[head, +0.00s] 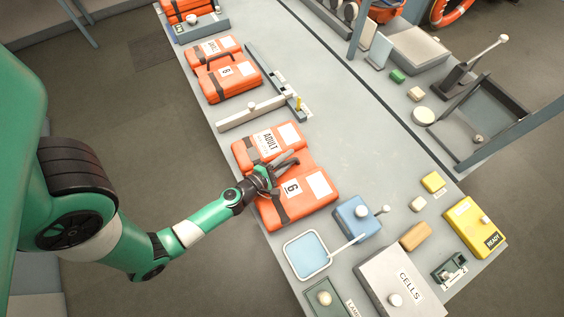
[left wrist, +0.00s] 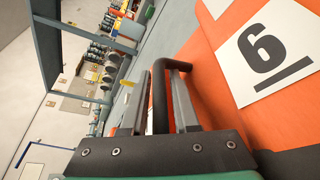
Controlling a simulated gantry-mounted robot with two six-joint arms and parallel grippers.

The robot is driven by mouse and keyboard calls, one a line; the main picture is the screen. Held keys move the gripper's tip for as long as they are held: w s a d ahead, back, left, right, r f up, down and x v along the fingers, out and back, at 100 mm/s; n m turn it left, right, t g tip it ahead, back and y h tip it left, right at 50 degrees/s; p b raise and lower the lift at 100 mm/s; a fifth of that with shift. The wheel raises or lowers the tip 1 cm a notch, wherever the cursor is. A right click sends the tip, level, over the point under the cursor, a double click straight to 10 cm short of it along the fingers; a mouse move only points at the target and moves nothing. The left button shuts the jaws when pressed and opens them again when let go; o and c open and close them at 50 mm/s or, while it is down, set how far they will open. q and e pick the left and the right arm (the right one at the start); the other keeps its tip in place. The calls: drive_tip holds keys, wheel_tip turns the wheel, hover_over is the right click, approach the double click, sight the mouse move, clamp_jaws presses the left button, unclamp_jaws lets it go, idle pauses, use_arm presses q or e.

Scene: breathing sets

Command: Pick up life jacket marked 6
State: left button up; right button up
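The orange life jacket marked 6 (head: 318,190) lies on the near left part of the table, with a white number patch, dark straps and a black handle. Its number patch (left wrist: 268,50) and black handle (left wrist: 159,90) show large in the left wrist view. My left gripper (head: 287,165) is low over this jacket at its handle. In the left wrist view the fingers (left wrist: 158,100) stand apart on either side of the handle, with small gaps visible. Contact with the handle is not clear. My right gripper is not in view.
An orange pack labelled ADULT (head: 285,131) adjoins the jacket. Another jacket with a similar number (head: 245,78) lies farther up the table. A blue-topped tray (head: 307,255), a blue box (head: 355,218) and a CELLS case (head: 385,275) stand nearby. The table's middle is clear.

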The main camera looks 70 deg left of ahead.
use_arm(q)
clamp_jaws()
idle(1.1)
